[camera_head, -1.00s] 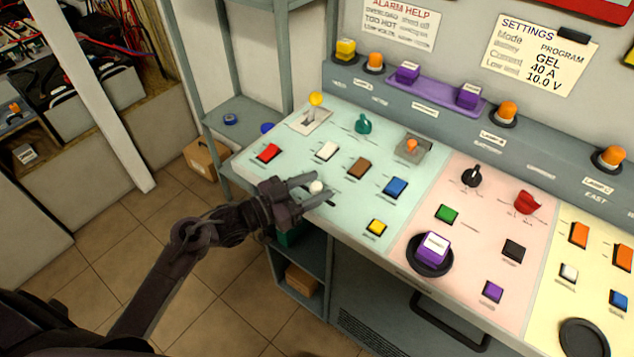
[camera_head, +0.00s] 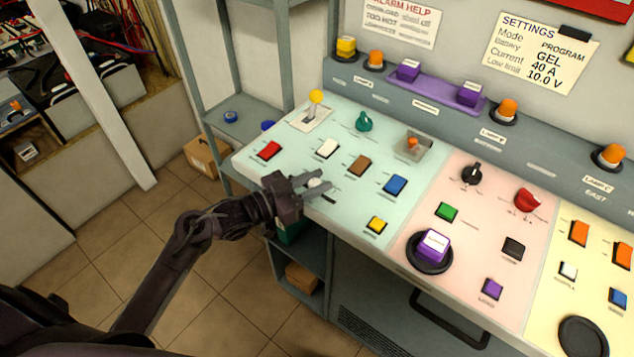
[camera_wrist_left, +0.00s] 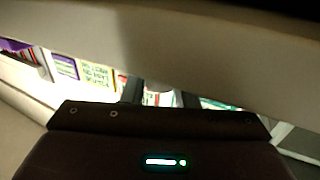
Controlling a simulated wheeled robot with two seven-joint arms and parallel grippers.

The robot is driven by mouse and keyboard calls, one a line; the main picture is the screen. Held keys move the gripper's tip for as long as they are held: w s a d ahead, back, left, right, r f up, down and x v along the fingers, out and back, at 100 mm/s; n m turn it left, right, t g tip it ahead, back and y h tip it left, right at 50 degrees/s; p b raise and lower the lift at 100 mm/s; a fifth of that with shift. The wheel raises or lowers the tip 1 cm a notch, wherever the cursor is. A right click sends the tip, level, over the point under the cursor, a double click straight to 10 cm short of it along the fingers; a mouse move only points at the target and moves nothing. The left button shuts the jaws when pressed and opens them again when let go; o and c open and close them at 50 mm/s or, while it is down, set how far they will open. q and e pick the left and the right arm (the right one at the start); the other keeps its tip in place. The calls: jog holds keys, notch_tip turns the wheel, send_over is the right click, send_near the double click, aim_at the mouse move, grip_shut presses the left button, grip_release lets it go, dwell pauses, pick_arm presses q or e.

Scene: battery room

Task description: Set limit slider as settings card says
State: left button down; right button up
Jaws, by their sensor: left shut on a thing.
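The settings card (camera_head: 542,55) is on the wall at the upper right; it reads Mode PROGRAM, Battery GEL, Current 40 A, Low limit 10.0 V. The slider's pale round knob (camera_head: 314,183) is near the front edge of the pale green panel section, with a short dark slot (camera_head: 329,197) beside it. My left gripper (camera_head: 318,187) reaches in from the left and is shut on the knob; its fingers partly hide the knob and the slider's scale. In the left wrist view the dark fingers (camera_wrist_left: 150,92) show, but the knob cannot be made out. My right gripper is not in view.
Red (camera_head: 269,150), white (camera_head: 327,148), brown (camera_head: 360,165), blue (camera_head: 395,185) and yellow (camera_head: 376,225) buttons surround the slider. A yellow-topped lever (camera_head: 316,97) stands at the panel's back left. A shelf (camera_head: 245,118) stands left of the console.

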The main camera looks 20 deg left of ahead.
aim_at(291, 172)
pick_arm(q)
jog(key=a, duration=0.2)
jog(key=w+a, duration=0.2)
jog(key=a, duration=0.1)
jog(key=shift+a+b, duration=0.3)
jog(key=shift+a, duration=0.05)
jog(key=shift+r, duration=0.1)
jog(key=c, duration=1.2)
grip_release()
jog(key=shift+a, duration=0.1)
jog(key=shift+s+a, duration=0.15)
jog(key=shift+s, duration=0.1)
jog(key=b+v, duration=0.1)
jog(key=v, duration=0.6)
